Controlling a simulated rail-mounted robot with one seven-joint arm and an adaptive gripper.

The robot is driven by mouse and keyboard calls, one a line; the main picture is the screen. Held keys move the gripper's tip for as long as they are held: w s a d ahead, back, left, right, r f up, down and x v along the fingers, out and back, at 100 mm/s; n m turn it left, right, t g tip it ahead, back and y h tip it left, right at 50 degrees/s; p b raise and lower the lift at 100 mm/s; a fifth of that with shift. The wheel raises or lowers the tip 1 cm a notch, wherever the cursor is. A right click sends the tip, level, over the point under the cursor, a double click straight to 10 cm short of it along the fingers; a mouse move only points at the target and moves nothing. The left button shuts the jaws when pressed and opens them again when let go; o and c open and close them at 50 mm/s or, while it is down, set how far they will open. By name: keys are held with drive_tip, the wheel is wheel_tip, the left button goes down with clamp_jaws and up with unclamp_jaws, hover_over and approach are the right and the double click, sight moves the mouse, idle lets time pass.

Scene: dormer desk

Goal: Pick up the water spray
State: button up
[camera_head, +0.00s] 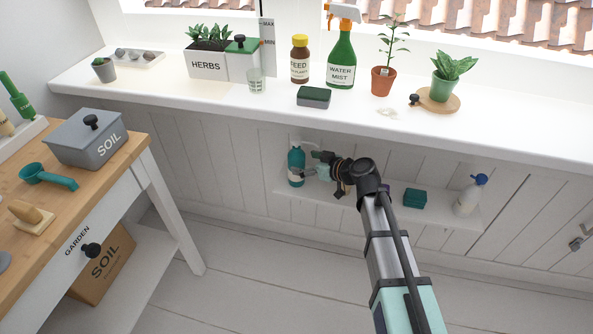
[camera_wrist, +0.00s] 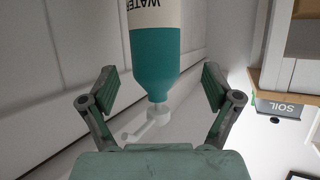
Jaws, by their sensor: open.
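A teal bottle (camera_head: 296,168) with a white pump top stands on the low shelf under the sill. In the wrist view the teal bottle (camera_wrist: 156,62) appears upside down, with its white label reading "WATER" and its white nozzle low in the picture. My gripper (camera_head: 311,165) is just right of this bottle in the head view. In the wrist view my open gripper (camera_wrist: 160,86) has one finger on each side of the bottle's outline; no finger visibly touches it. A green spray bottle (camera_head: 341,62) labelled "WATER MIST", with an orange and white trigger, stands on the windowsill.
The low shelf (camera_head: 340,195) also holds a teal box (camera_head: 414,198) and a white bottle with a blue cap (camera_head: 469,195). The windowsill (camera_head: 215,88) above carries pots and bottles. A wooden table (camera_head: 118,152) stands left. The floor between is clear.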

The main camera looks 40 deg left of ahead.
drive_tip(key=x, duration=0.4)
drive_tip(key=shift+w+a+f, duration=0.15)
drive_tip(key=shift+w+a, duration=0.15)
drive_tip(key=c, duration=1.6)
drive_tip(key=shift+s, duration=0.1)
drive_tip(key=shift+c, duration=0.2)
